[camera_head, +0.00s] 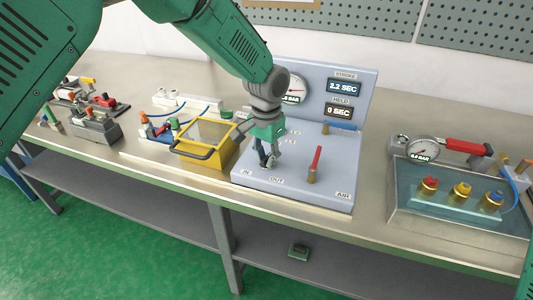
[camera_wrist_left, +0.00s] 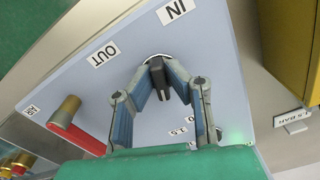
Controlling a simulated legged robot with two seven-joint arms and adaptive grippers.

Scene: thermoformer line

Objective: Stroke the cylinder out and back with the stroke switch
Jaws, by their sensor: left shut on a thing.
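The stroke switch is a small black lever (camera_wrist_left: 157,78) on a round base in the left wrist view, between the IN label (camera_wrist_left: 175,10) and the OUT label (camera_wrist_left: 103,54) on the grey control panel (camera_head: 325,188). My left gripper (camera_head: 267,160) reaches down to the panel, its two fingers closed on the lever. The fingers hide most of the switch in the head view. Displays on the upright board read STROKE 2.2 SEC (camera_head: 344,88) and HOLD 0 SEC (camera_head: 340,112). I cannot clearly pick out the cylinder. My right gripper is out of view.
A red AIR lever (camera_head: 316,160) stands upright right of my gripper. A yellow-framed box (camera_head: 207,155) sits close on the left. A tank with coloured fittings (camera_head: 450,205) stands farther right. Small fixtures (camera_head: 95,125) fill the left bench. Bench between panel and tank is clear.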

